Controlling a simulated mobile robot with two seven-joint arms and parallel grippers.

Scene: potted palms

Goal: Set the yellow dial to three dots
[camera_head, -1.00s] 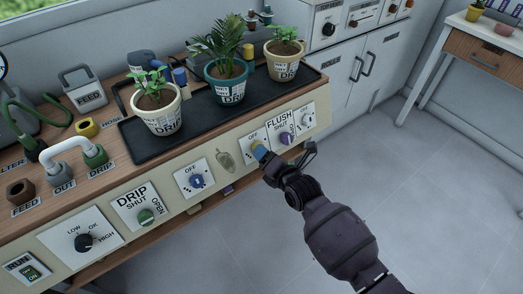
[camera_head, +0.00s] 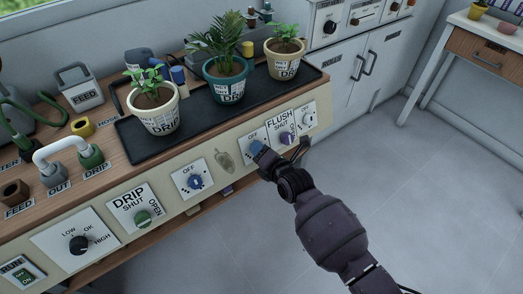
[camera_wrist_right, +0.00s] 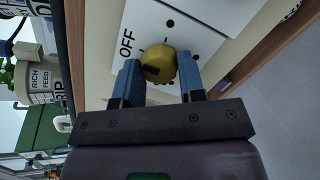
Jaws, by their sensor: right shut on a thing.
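The yellow dial (camera_wrist_right: 159,63) sits on a white plate (camera_wrist_right: 148,20) marked OFF with black dots around it, in the right wrist view. A dark mark crosses the dial's face toward the left side; which dot setting it stands at I cannot tell. My right gripper (camera_wrist_right: 159,76) has its two blue fingers on either side of the dial and is shut on it. In the head view my right gripper (camera_head: 256,149) is at the panel below the FLUSH label, and its fingers hide the dial. My left gripper is not in view.
A blue dial (camera_head: 195,182), a green DRIP knob (camera_head: 143,218) and a purple FLUSH knob (camera_head: 286,138) share the front panel. Potted plants stand on a black tray (camera_head: 122,132) above. The floor to the right is clear.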

